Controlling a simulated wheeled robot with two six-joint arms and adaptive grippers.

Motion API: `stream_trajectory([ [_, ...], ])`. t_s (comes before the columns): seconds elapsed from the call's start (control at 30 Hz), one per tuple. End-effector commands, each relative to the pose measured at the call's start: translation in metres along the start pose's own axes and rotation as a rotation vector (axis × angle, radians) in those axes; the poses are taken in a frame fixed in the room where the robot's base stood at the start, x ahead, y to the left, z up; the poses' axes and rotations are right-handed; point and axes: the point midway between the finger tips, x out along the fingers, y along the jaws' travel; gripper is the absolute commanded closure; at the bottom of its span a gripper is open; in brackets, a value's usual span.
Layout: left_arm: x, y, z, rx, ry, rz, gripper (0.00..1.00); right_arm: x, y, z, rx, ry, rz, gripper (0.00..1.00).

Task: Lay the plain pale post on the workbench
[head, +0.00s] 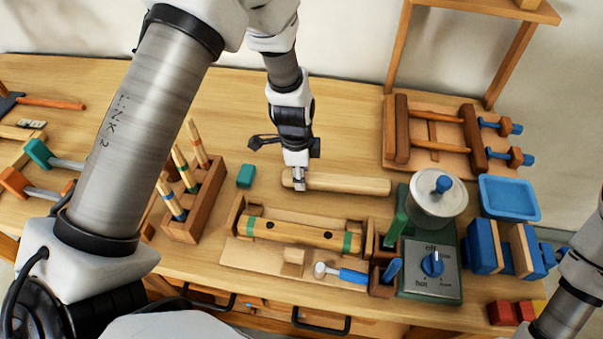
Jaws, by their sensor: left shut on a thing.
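The plain pale post (350,184) lies level along the workbench (335,112), behind the wooden cradle. My left gripper (299,184) points down at the post's left end and is shut on it. I cannot tell whether the post touches the bench top or is just above it. The gripper's fingers hide a small part of the post. My right arm shows at the lower right edge, but its gripper is out of view.
A cradle (230,250) holds a post with green bands just in front. A rack (207,202) of banded sticks stands left, beside a green block (245,175). A glue pot (437,205) on a green heater and a wooden clamp (398,128) stand right. Bench behind the post is clear.

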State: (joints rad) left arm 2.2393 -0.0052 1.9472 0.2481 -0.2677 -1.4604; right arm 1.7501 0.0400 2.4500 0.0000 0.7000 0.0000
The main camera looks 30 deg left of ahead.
Motion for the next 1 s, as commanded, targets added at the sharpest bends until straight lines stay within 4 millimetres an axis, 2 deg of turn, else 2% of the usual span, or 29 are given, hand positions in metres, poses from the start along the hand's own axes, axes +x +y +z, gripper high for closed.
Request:
stream_trajectory([
  [0.27, 0.0058, -0.0001, 0.0003, 0.0, 0.0, 0.0, 1.0, 0.0062, 0.0, 0.0, 0.0, 0.0, 0.0, 0.13],
  [0.3, 0.0057, -0.0001, 0.0003, 0.0, 0.0, -0.001, 0.6, 0.0061, 0.0, 0.0, 0.0, 0.0, 0.0, 0.13],
  [0.37, 0.0049, -0.0001, 0.0002, 0.0, 0.0, 0.0, 0.38, 0.0052, 0.0, 0.0, 0.0, 0.0, 0.0, 0.13],
  [0.4, 0.0049, -0.0001, 0.0002, 0.0, 0.0, 0.0, 0.34, 0.0052, 0.0, 0.0, 0.0, 0.0, 0.0, 0.13],
  [0.6, 0.005, 0.0, 0.0003, 0.0, 0.0, 0.0, 0.34, 0.0052, 0.0, 0.0, 0.0, 0.0, 0.0, 0.13],
  [0.67, 0.0052, 0.0002, 0.0003, 0.0, 0.0, 0.0, 0.17, 0.0053, 0.0, 0.0, 0.0, 0.0, 0.0, 0.13],
  [1.0, 0.0038, 0.0001, 0.0002, 0.0, 0.0, 0.0, 0.17, 0.0042, 0.0, 0.0, 0.0, 0.0, 0.0, 0.13],
])
